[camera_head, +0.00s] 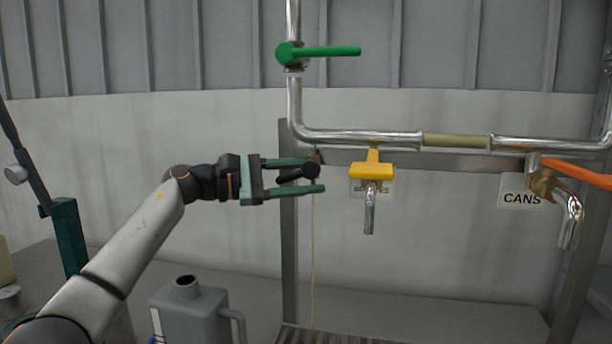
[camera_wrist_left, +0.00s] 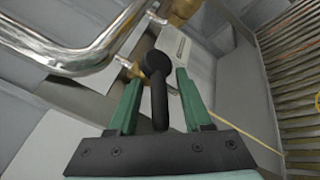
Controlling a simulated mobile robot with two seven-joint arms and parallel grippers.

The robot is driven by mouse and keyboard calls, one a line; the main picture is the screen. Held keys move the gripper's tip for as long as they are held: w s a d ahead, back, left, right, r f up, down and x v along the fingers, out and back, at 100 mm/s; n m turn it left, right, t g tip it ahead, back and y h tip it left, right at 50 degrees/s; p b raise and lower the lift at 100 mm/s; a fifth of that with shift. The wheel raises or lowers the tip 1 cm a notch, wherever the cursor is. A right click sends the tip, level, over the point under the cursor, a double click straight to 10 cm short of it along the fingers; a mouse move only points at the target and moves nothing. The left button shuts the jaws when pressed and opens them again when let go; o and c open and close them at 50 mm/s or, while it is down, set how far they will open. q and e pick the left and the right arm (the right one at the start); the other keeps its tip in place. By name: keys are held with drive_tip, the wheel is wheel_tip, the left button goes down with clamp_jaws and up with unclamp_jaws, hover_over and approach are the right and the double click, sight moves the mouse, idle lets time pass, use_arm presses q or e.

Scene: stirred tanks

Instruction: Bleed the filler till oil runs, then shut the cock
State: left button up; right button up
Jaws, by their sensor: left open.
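A small black-handled cock (camera_head: 297,174) sits on a brass stub (camera_head: 315,157) below the left end of the horizontal pipe. It also shows in the left wrist view (camera_wrist_left: 158,90). My left gripper (camera_head: 320,175) is open, with one finger above and one below the black handle. In the wrist view (camera_wrist_left: 156,92) there is a gap on both sides of the handle. A thin yellow line (camera_head: 313,250), looking like running oil, drops straight down from the cock toward the grating. It also shows in the wrist view (camera_wrist_left: 250,136). My right gripper is out of view.
A yellow-handled tap (camera_head: 371,171) hangs right of the cock, partly covering its label. An orange lever (camera_head: 580,172) and CANS sign (camera_head: 519,191) are farther right. A green lever (camera_head: 330,51) is above. A grey can (camera_head: 190,310) stands lower left. A slatted grating (camera_head: 330,337) lies below.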

use_arm(q)
drive_tip(key=shift+c, duration=0.4)
drive_tip(key=c, duration=0.6)
clamp_jaws()
drive_tip(key=shift+f, duration=0.1)
